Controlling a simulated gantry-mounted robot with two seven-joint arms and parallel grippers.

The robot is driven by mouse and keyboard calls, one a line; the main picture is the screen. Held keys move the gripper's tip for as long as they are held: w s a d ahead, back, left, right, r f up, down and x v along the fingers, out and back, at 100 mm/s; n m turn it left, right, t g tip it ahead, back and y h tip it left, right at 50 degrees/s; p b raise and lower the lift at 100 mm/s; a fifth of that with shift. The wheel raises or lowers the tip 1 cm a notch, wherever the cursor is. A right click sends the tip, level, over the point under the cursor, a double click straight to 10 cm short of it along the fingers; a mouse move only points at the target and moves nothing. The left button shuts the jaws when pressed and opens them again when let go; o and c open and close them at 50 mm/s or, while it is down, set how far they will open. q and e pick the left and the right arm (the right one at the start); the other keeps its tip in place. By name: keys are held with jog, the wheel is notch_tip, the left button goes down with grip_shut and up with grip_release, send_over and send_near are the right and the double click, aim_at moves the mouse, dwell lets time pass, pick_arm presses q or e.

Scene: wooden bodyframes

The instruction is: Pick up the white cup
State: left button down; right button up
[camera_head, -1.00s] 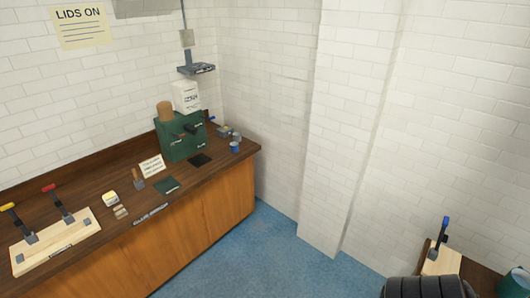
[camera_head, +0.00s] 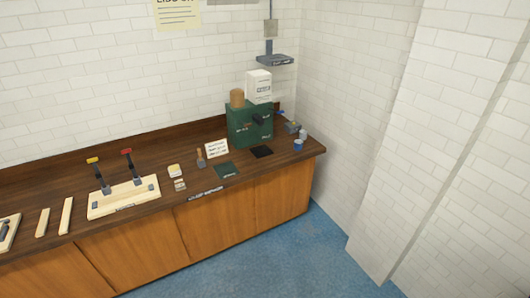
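I cannot make out a white cup for certain. A small whitish item (camera_head: 303,134) stands at the right end of the wooden counter (camera_head: 140,148), and it is too small to tell whether it is a cup. A small blue cup-like item (camera_head: 298,145) stands just in front of it. Neither of my grippers is in view.
A green machine (camera_head: 250,124) with a white box (camera_head: 259,86) on top stands left of these items. A dark mat (camera_head: 261,152), a green mat (camera_head: 227,170), a small sign (camera_head: 217,148) and a lever board (camera_head: 124,197) lie along the counter. Blue floor (camera_head: 250,255) in front is clear.

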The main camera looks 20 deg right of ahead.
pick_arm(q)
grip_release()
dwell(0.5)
